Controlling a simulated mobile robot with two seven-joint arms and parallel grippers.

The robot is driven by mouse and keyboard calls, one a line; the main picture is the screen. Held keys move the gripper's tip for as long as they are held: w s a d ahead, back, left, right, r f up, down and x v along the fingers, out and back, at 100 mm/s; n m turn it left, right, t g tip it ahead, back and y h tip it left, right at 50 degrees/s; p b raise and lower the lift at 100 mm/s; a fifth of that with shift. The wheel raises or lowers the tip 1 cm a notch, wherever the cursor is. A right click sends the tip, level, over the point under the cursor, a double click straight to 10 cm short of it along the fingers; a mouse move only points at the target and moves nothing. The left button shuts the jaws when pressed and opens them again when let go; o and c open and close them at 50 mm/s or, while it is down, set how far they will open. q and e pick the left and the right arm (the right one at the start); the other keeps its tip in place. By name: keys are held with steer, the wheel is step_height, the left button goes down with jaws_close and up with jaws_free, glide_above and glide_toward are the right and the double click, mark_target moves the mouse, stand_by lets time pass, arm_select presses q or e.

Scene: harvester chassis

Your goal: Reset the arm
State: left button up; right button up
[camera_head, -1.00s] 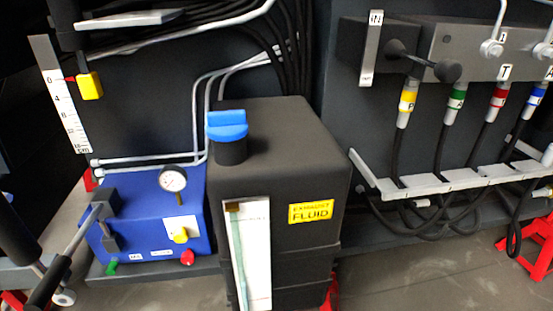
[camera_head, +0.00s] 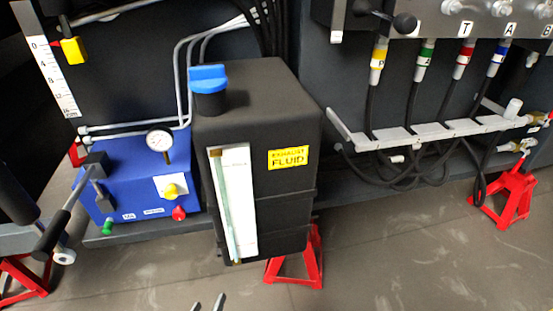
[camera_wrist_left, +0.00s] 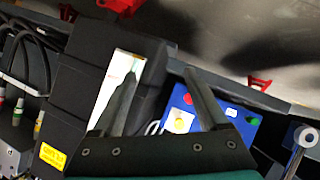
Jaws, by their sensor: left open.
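My left gripper (camera_head: 209,303) just enters the head view at the bottom edge, where only its two fingertips show, apart from each other, over the floor in front of the black exhaust fluid tank (camera_head: 255,110). In the left wrist view my left gripper (camera_wrist_left: 160,73) is open, with nothing between its fingers. Beyond the fingers are the black tank (camera_wrist_left: 106,40) with its pale level strip and, to the right, the blue pump box (camera_wrist_left: 240,126). The rest of my left arm is out of sight. My right gripper is in neither view.
The blue box (camera_head: 125,160) has a gauge (camera_head: 159,139) and a lever (camera_head: 52,235). A hose manifold with a grey rack (camera_head: 425,140) is at the right. Red stands (camera_head: 505,195) rest on the floor (camera_head: 400,260), which is open at the front right.

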arm_select(q)
steer(key=s+d+r+m+g, duration=0.1)
steer(key=s+r+m+g, duration=0.65)
steer(key=s, duration=0.25)
step_height(320, 180, down, 12)
steer(key=s+a+g+y+p, duration=0.1)
steer(key=s+a+g+p, duration=0.1)
steer(key=p, duration=0.5)
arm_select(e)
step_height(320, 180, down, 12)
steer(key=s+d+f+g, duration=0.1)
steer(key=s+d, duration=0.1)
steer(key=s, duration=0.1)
arm_select(q)
steer(key=s+a+f+p, duration=0.2)
steer(key=s+a+p, duration=0.1)
steer(key=s, duration=0.3)
steer(key=s+a+f+p, duration=0.3)
steer(key=s, duration=0.2)
steer(key=shift+s+f+y, duration=0.3)
steer(key=shift+s+y, duration=0.05)
steer(key=shift+y, duration=0.05)
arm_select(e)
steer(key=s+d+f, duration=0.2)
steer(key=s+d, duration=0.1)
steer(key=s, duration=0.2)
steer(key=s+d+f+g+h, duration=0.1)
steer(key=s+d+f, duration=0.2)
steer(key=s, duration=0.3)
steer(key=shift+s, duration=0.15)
